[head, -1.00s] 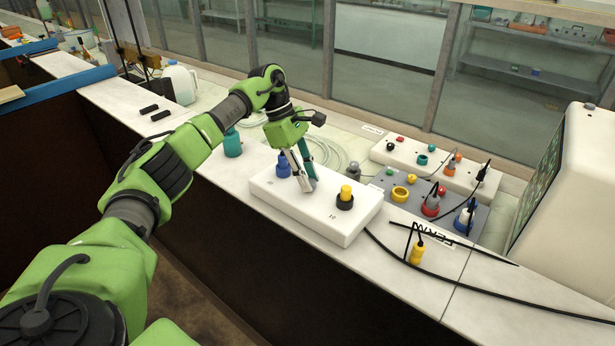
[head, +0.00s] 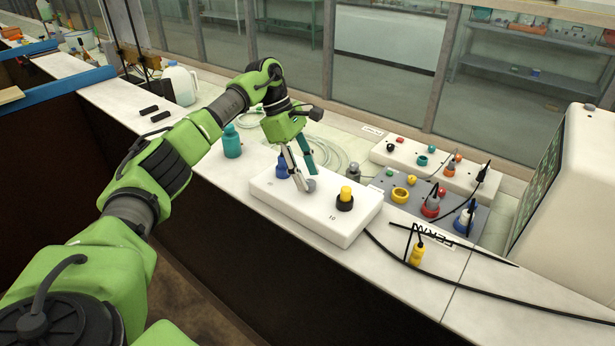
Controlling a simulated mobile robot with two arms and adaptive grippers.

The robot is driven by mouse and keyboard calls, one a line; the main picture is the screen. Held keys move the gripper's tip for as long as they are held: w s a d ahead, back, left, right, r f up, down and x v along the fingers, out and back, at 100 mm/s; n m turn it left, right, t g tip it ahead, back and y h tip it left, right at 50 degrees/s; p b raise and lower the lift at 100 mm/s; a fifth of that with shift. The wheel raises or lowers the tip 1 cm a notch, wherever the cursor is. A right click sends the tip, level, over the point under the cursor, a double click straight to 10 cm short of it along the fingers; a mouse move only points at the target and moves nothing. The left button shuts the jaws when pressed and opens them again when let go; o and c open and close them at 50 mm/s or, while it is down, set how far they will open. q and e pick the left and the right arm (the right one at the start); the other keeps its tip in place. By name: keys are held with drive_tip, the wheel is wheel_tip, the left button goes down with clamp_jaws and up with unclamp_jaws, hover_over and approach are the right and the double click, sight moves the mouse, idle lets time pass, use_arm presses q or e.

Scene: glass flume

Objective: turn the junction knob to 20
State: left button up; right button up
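A white junction box (head: 285,202) lies on the bench. It carries a small grey knob (head: 310,185) in its middle, a blue plug (head: 282,167) at its left and a yellow plug in a black collar (head: 345,198) at its right. My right gripper is not in view.
A grey panel (head: 378,179) with coloured plugs and a second white box (head: 455,179) stand behind to the right. Black cables and a yellow plug (head: 416,252) lie at right. A teal bottle (head: 232,141) stands left of the box. The bench front is clear.

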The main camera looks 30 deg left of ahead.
use_arm(q)
drive_tip(key=v, duration=1)
drive_tip(key=shift+r, duration=0.25)
drive_tip(key=shift+a, duration=0.15)
